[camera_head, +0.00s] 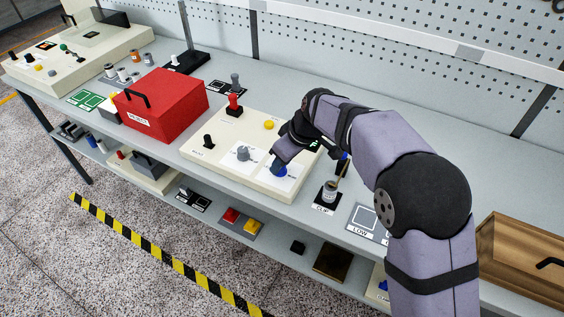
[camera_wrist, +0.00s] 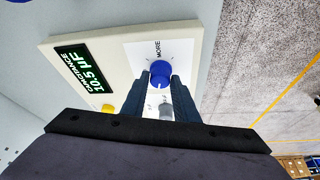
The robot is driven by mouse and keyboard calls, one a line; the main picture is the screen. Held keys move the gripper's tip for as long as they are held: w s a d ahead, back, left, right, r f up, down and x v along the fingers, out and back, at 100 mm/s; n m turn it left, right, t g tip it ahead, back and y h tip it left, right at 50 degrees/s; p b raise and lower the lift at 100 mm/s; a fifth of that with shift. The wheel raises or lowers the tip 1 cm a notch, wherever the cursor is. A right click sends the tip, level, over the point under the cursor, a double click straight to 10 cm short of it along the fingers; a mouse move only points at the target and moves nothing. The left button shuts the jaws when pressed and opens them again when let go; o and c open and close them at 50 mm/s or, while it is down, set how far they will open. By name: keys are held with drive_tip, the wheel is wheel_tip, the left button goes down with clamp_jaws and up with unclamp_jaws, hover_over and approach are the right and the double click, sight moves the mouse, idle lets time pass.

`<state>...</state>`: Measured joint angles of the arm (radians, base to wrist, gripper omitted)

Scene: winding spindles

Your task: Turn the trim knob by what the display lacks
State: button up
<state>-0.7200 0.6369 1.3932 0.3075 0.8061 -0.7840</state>
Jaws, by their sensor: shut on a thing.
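The blue trim knob (camera_head: 279,171) sits on a white plate at the front right of the cream control panel (camera_head: 205,160). In the wrist view the blue knob (camera_wrist: 160,72) has the word MORE beside it. My gripper (camera_wrist: 161,82) is shut on the blue knob, one finger on each side. The display (camera_wrist: 84,70) reads CAPACITANCE 10.5 µF in green on black. In the head view my arm mostly hides the display.
A grey knob (camera_head: 243,153), a black switch (camera_head: 208,140), and a yellow button (camera_head: 269,124) share the panel. A red box (camera_head: 160,108) stands to the left. A small cup (camera_head: 328,192) and a LOW-marked tray (camera_head: 364,217) stand to the right.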

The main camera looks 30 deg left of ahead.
idle(0.3)
drive_tip(key=o, duration=1)
drive_tip(key=shift+o, duration=0.2)
drive_tip(key=b+v, duration=0.1)
drive_tip(key=v, duration=0.6)
drive_tip(key=shift+r+b, duration=0.15)
drive_tip(key=shift+b, duration=0.15)
drive_tip(key=shift+d, duration=0.1)
